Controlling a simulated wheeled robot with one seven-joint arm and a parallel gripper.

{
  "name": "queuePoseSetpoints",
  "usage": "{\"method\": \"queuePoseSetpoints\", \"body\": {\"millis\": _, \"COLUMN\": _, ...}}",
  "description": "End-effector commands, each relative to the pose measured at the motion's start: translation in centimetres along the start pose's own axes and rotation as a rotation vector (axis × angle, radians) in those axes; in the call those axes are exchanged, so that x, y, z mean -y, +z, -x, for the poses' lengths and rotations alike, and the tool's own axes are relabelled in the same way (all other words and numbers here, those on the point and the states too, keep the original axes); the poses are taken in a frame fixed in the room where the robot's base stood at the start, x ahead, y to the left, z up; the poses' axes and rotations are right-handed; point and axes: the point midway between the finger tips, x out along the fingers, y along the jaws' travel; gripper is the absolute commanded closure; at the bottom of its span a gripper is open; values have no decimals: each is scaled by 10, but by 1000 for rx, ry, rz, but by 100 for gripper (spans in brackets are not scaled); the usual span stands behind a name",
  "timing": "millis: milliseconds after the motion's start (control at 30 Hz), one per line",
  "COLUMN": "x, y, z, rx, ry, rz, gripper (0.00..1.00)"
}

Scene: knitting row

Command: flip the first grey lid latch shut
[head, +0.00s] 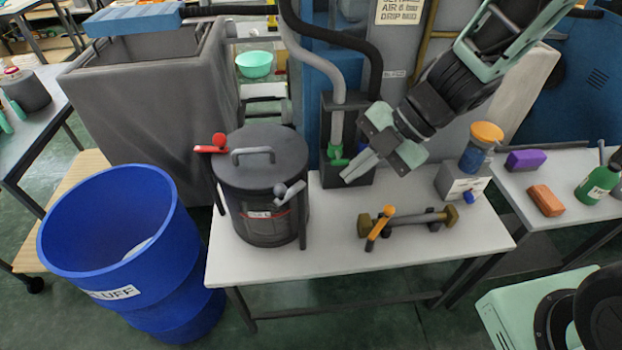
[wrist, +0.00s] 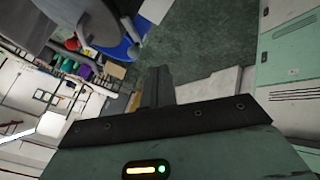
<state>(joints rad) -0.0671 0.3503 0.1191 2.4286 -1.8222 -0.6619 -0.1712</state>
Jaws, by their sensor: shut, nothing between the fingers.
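A dark grey lidded pot (head: 262,195) stands on the left part of the white table. Its lid (head: 285,150) is on, with a grey loop handle on top. A grey latch (head: 292,192) with a ball end is on the pot's front right rim, its lever sticking out sideways to the right. A red latch (head: 212,147) with a red ball is on the left rim. My gripper (head: 346,178) is shut and empty, to the right of the pot and above the table, apart from the grey latch. In the wrist view its dark fingers (wrist: 156,86) are together.
A brass-ended bar with an orange lever (head: 379,228) lies on the table right of the pot. A dark box with a green valve (head: 337,154) stands behind, near my gripper. A blue barrel (head: 125,250) is at left. The table's front middle (head: 335,258) is bare.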

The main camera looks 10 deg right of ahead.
Motion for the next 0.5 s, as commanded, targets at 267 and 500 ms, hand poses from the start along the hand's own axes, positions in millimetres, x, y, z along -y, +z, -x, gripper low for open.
{"method": "queuePoseSetpoints", "body": {"millis": 267, "x": 2, "y": 0, "z": 0, "rx": -7, "ry": -5, "rz": 6, "gripper": 100}}
{"method": "queuePoseSetpoints", "body": {"millis": 500, "x": 2, "y": 0, "z": -10, "rx": -8, "ry": -6, "rz": 6, "gripper": 100}}
